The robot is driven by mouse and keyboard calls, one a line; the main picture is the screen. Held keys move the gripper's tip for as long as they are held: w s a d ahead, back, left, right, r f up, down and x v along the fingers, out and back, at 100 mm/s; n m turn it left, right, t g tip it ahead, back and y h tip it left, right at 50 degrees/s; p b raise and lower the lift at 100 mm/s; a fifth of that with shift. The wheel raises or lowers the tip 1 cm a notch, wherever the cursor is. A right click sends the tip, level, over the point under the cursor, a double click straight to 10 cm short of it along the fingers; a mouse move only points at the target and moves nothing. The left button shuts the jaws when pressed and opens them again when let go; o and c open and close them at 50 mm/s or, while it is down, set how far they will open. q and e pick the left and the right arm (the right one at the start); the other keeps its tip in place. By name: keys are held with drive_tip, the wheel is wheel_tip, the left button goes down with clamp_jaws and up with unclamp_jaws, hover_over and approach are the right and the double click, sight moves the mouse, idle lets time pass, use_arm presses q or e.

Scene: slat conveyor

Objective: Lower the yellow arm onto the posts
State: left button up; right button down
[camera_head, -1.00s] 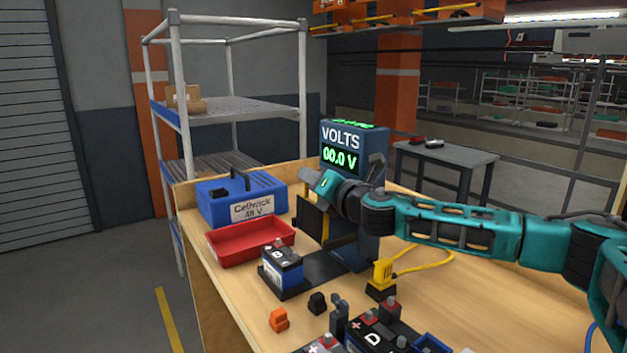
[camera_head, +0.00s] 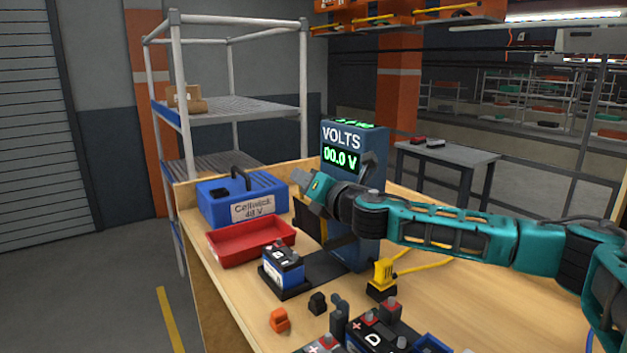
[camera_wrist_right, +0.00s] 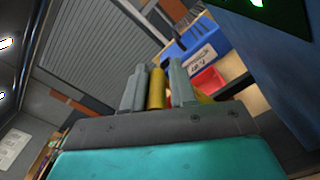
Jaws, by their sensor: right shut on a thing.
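My right gripper (camera_head: 303,180) is in front of the blue volt meter (camera_head: 368,205), above the bench. In the right wrist view its fingers (camera_wrist_right: 157,90) are shut on a yellow bar (camera_wrist_right: 156,88), the yellow arm. A blue and white battery (camera_head: 284,268) sits upright on a black base in front of the meter, with small posts on top. The gripper is above and behind the battery, apart from it. The meter reads 00.0 V. My left gripper is not in view.
A yellow plug (camera_head: 383,272) with a cable stands right of the battery. An orange cap (camera_head: 279,320), a black cap (camera_head: 317,303) and more batteries (camera_head: 375,338) are at the front. The right bench top is mostly clear.

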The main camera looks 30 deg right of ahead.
drive_tip(key=a+f+n, duration=0.2)
drive_tip(key=a+n, duration=0.3)
drive_tip(key=shift+s+a+f, duration=0.2)
drive_tip(key=shift+s+a, duration=0.05)
drive_tip(key=shift+a, duration=0.05)
idle(0.4)
drive_tip(key=c, duration=1.1)
unclamp_jaws()
drive_tip(key=shift+r, duration=0.1)
drive_tip(key=shift+o, duration=0.2)
drive_tip(key=shift+d+r, duration=0.1)
drive_tip(key=shift+d, duration=0.05)
